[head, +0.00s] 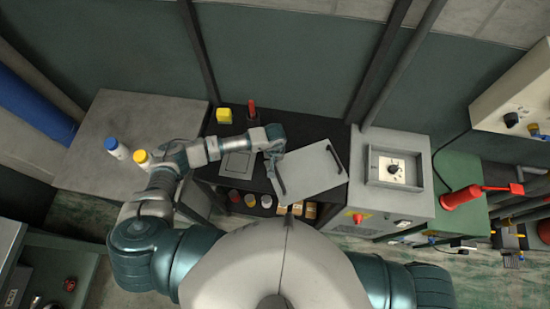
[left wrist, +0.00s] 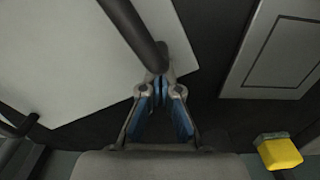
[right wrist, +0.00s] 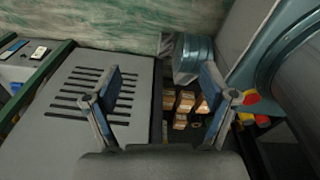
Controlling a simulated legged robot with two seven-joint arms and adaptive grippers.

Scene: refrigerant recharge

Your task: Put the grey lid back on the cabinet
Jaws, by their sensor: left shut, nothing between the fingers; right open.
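The grey lid (head: 312,168) is a flat panel with two black bar handles, lying on the black table (head: 318,133). The grey cabinet (head: 421,207) stands to its right; its top has a square recess with a dial (head: 395,168). My left gripper (head: 274,161) is at the lid's left handle (head: 277,180). In the left wrist view, the left gripper (left wrist: 160,88) is shut and empty, its fingertips by the end of that handle (left wrist: 135,32); I cannot tell whether they touch. My right gripper (right wrist: 160,75) is open and empty; it is outside the head view.
A flat grey plate (head: 237,164), a yellow block (head: 224,115) and a red-handled item (head: 252,110) are on the black table. Several jars and small boxes (right wrist: 186,101) sit on the shelf below. A red tool (head: 462,196) stands right of the cabinet. Two bottles stand on the left bench (head: 125,117).

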